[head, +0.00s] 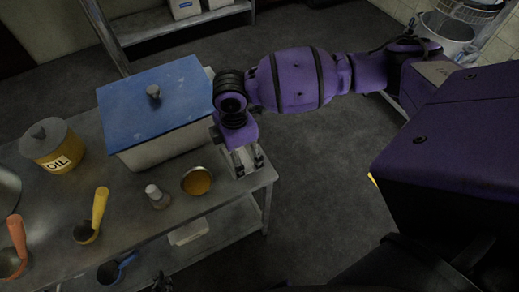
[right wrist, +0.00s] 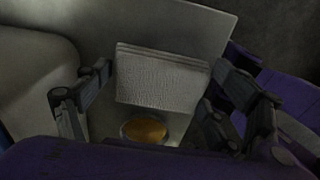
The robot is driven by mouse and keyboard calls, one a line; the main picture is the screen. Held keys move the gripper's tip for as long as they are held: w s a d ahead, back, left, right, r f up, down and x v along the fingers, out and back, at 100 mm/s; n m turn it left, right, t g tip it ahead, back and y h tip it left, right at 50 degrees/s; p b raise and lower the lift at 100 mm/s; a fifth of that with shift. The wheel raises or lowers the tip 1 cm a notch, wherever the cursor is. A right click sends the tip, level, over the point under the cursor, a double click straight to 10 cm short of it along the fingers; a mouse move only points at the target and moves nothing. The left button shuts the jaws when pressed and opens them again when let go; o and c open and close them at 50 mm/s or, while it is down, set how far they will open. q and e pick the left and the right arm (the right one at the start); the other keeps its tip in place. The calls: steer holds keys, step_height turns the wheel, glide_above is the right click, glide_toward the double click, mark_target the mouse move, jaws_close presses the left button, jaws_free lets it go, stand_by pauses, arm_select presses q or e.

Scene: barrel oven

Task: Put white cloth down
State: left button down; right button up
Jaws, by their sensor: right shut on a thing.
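The white cloth (right wrist: 162,78) is folded and shows a ribbed texture in the right wrist view, between the two fingers of my right gripper (right wrist: 165,95). In the head view my right gripper (head: 248,163) points down over the right corner of the metal table (head: 225,190), shut on the cloth, which shows only as a pale patch there. Whether the cloth touches the table top is hard to tell. A small part of my left gripper (head: 162,284) shows at the bottom edge of the head view; its fingers are too cut off to read.
A bowl of orange-yellow contents (head: 197,181) sits close left of my right gripper, beside a small shaker (head: 157,196). A large blue-lidded container (head: 158,95) stands behind. A yellow oil pot (head: 52,146) and yellow-handled ladle (head: 97,212) are farther left.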

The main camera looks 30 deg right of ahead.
steer(key=shift+a+f, duration=0.1)
steer(key=shift+f, duration=1.25)
steer(key=o, duration=1.1)
steer(key=shift+f, duration=0.1)
step_height(320, 180, up, 12)
steer(key=shift+r+p, duration=0.15)
steer(key=shift+p, duration=0.15)
